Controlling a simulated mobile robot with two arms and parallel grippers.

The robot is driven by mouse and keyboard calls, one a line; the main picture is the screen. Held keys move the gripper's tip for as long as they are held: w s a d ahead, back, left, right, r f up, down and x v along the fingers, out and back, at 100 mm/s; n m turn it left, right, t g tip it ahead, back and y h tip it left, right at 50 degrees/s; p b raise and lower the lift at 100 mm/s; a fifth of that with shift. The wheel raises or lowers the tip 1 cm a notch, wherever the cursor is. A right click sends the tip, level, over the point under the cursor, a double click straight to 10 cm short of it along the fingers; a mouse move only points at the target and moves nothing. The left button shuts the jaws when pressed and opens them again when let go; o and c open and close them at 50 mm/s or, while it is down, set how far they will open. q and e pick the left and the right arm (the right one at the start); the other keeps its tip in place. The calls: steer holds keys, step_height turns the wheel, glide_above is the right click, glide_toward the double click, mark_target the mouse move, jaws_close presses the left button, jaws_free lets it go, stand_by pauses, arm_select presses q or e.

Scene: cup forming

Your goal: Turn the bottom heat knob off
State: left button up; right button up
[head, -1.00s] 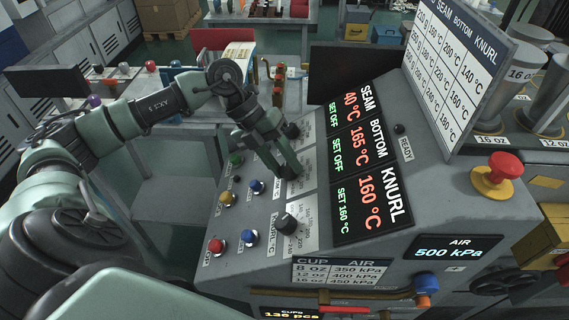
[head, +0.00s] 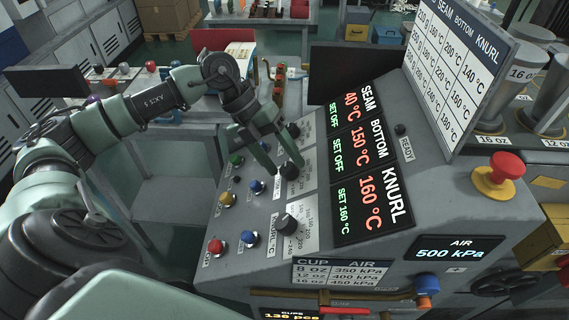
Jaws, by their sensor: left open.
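The control panel carries a column of black heat knobs. The bottom heat knob (head: 289,171) is the middle one, between the seam knob (head: 293,131) above and the knurl knob (head: 286,222) below. My left gripper (head: 284,168) is open at the bottom heat knob, its fingers apart; I cannot tell whether they touch it. The display (head: 361,150) reads SET OFF for seam and bottom, with bottom at 150 °C, and SET 160 °C for knurl. My right gripper is not in view.
Coloured push buttons, such as the yellow one (head: 227,199) and the red one (head: 216,246), sit left of the knobs. A red emergency stop (head: 499,172) stands at right. A settings board (head: 459,62) rises behind the panel.

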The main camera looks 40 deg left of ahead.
arm_select(q)
steer(key=b+v, duration=0.1)
steer(key=v, duration=0.5)
steer(key=shift+a+r, duration=0.2)
steer(key=shift+r, duration=0.05)
